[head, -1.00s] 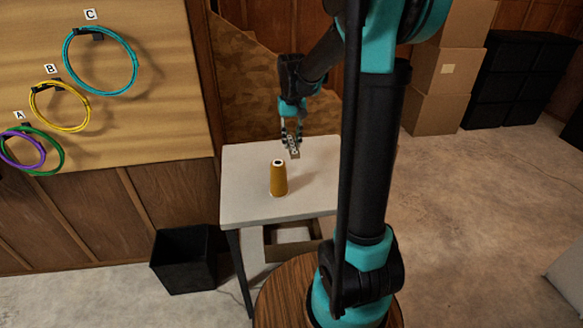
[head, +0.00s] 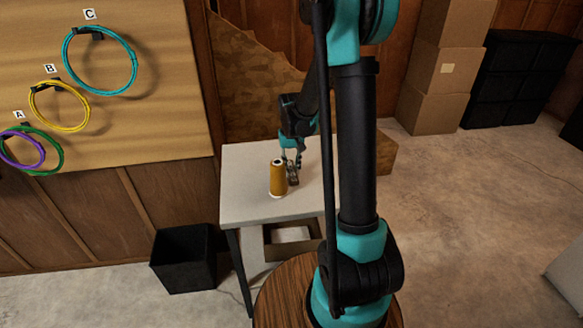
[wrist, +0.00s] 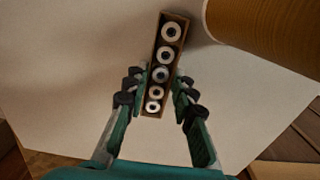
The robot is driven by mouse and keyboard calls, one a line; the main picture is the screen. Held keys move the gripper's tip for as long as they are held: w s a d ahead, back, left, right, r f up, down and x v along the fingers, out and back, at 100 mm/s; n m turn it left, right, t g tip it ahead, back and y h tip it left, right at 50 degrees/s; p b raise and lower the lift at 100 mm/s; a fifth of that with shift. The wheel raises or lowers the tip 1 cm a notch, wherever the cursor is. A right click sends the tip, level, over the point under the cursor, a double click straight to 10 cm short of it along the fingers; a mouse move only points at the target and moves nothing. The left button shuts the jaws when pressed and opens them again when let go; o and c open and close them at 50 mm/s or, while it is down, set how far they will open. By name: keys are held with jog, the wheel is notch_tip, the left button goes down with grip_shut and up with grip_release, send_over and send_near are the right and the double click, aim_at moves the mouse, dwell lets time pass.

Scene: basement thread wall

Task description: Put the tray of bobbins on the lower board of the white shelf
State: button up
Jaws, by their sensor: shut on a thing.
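The tray of bobbins (wrist: 180,44) is a narrow brown tray with several round, pale-rimmed bobbins in a row. My gripper (wrist: 160,84) is shut on it, with one finger on each long side in the wrist view. In the head view the tray (head: 293,178) is small, at my gripper (head: 290,166), over the pale tabletop and just right of the thread cone. I cannot tell whether it touches the tabletop. I cannot make out a white shelf with a lower board for certain.
A mustard thread cone (head: 278,182) stands upright on the pale table (head: 245,207), close to the tray. An open brown box (head: 291,254) is under the table. A black bin (head: 183,262) stands to the left. Cardboard boxes (head: 440,70) are stacked behind right.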

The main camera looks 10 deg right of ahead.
jog(key=shift+f, duration=0.1)
jog(key=o, duration=0.9)
